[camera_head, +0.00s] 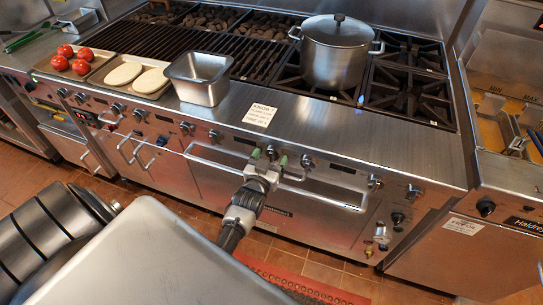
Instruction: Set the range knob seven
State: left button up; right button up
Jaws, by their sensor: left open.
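A row of dark range knobs runs along the front panel of the steel range (345,135). One knob (271,152) sits between the green-tipped fingers of my left gripper (269,157). The gripper is open, and I cannot tell whether its fingers touch that knob. To the right are another knob (307,161), one farther right (374,182) and one near the right end (413,191). To the left is a knob (214,136). The knob numbers are too small to read. My right gripper is not in view.
A white printed card (260,115) lies on the front ledge. An oven handle (325,197) runs below the panel. A lidded pot (336,52), a steel pan (200,78), flat breads (150,81) and tomatoes (60,63) stand on top. A fryer (505,170) adjoins on the right.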

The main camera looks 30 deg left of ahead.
pick_arm(q)
jog(key=shift+w, duration=0.25)
jog(key=c, duration=0.9)
jog(key=shift+n, duration=0.3)
jog(key=n, duration=0.3)
jog(key=shift+p, duration=0.4)
jog(key=shift+n, duration=2.5)
